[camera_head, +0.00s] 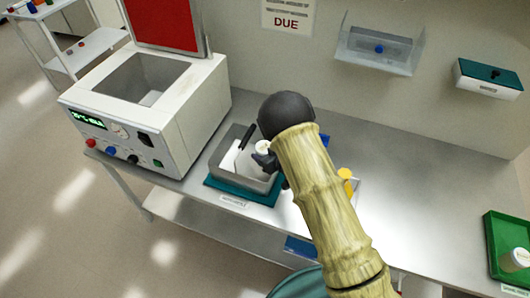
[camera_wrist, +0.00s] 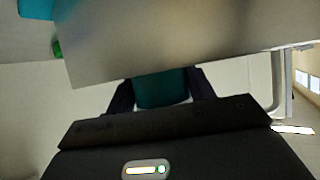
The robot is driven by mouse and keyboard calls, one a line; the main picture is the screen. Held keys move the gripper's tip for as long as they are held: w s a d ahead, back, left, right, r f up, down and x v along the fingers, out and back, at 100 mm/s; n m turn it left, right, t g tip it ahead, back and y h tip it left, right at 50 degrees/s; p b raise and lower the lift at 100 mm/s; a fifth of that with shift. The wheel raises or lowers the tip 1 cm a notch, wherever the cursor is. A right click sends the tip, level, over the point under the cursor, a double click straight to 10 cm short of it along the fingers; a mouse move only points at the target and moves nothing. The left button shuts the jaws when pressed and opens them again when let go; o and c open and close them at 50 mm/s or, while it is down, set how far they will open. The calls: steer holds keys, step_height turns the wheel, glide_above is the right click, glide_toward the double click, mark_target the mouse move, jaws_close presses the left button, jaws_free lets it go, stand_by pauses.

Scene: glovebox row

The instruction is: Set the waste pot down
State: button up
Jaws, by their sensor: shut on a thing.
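My gripper (camera_wrist: 162,92) is shut on a teal thing with a pale edge (camera_wrist: 160,88), which I take to be the waste pot; it fills the space between the two dark fingers in the wrist view. In the head view my gripper (camera_head: 268,162) is mostly hidden by my arm, at the right side of a grey tray (camera_head: 222,170). A small white round top (camera_head: 263,147) shows beside the dark fingers and may be part of the pot. I cannot tell whether the pot's base touches anything.
The grey tray holds white and black items and lies on a teal mat (camera_head: 240,194). A white bath unit (camera_head: 185,120) with a raised red lid stands left. A green tray (camera_head: 495,262) with a white-lidded pot (camera_head: 516,260) is far right. The bench's right middle (camera_head: 420,190) is clear.

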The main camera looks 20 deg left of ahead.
steer(key=shift+f+b, duration=0.4)
steer(key=shift+f, duration=0.1)
steer(key=o, duration=1)
steer(key=shift+o, duration=0.2)
steer(key=shift+r, duration=0.1)
steer(key=shift+r+p, duration=0.5)
steer(key=shift+p, duration=0.05)
steer(key=shift+d+r, duration=0.1)
steer(key=shift+r, duration=0.1)
steer(key=b+v, duration=0.2)
steer(key=v, duration=0.9)
steer(key=shift+s+d, duration=0.25)
steer(key=shift+d, duration=0.1)
